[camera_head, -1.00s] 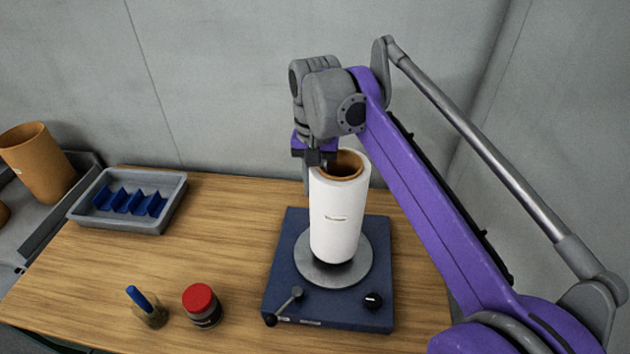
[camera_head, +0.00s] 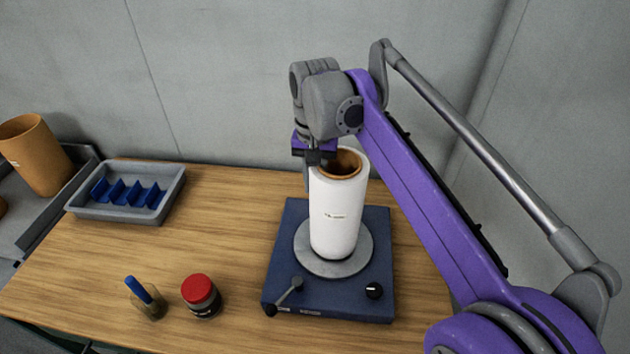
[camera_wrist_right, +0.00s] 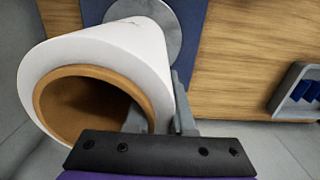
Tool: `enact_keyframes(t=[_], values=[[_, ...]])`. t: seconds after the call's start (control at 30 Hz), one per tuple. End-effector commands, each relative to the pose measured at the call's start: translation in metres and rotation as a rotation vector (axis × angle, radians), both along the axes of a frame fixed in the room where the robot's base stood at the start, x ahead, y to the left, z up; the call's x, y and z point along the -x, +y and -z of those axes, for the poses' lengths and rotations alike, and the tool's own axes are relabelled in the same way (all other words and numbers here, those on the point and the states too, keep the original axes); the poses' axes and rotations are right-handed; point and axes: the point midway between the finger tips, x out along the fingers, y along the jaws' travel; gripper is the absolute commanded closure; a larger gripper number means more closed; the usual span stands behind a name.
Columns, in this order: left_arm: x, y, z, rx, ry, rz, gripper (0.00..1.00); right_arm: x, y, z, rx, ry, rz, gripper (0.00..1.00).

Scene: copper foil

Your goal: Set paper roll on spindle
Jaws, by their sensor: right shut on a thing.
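The white paper roll (camera_head: 337,212) with a brown core stands upright over the grey disc (camera_head: 333,262) of the blue spindle base (camera_head: 290,235). Its lower end appears to be at the disc; whether it touches cannot be told. The spindle itself is not visible, hidden by the roll. My right gripper (camera_head: 314,172) is shut on the roll's upper left wall. In the right wrist view the paper roll (camera_wrist_right: 120,60) shows its open core end, with a finger of my right gripper (camera_wrist_right: 160,118) at its wall. My left gripper is not in view.
A grey tray (camera_head: 165,198) with a blue ridged insert sits at the back left. A red-lidded jar (camera_head: 201,297) and a small container with a blue-topped tool (camera_head: 147,300) stand at the front. A brown cylinder (camera_head: 38,155) is at the far left. Wood between them is clear.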

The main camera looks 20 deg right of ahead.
Motion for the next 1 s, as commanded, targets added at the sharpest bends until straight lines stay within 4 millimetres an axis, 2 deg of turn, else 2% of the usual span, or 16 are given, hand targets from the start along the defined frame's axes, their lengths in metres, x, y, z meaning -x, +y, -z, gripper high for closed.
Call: enact_keyframes(t=[0.07, 0.1, 0.27, 0.53, 0.67, 0.77, 1.0], values=[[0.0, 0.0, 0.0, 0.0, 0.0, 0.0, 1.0, 0.0, 0.0, -0.001, 0.001, 0.001, 0.0, 1.0], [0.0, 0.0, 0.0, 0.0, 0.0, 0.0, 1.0, 0.0, 0.0, -0.001, 0.001, 0.001, 0.0, 0.73], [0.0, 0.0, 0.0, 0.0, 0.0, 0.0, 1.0, 0.0, 0.0, -0.001, 0.001, 0.001, 0.0, 0.44], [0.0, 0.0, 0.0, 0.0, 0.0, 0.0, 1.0, -0.001, 0.0, 0.0, -0.001, -0.001, 0.0, 0.44], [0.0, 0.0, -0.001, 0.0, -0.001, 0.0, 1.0, -0.001, 0.0, -0.007, 0.0, 0.0, 0.0, 0.44], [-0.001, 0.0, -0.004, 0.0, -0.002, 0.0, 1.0, -0.001, 0.0, -0.022, 0.0, 0.0, 0.0, 0.44], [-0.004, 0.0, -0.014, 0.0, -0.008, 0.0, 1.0, -0.001, 0.0, -0.073, 0.001, -0.001, 0.0, 0.44]])
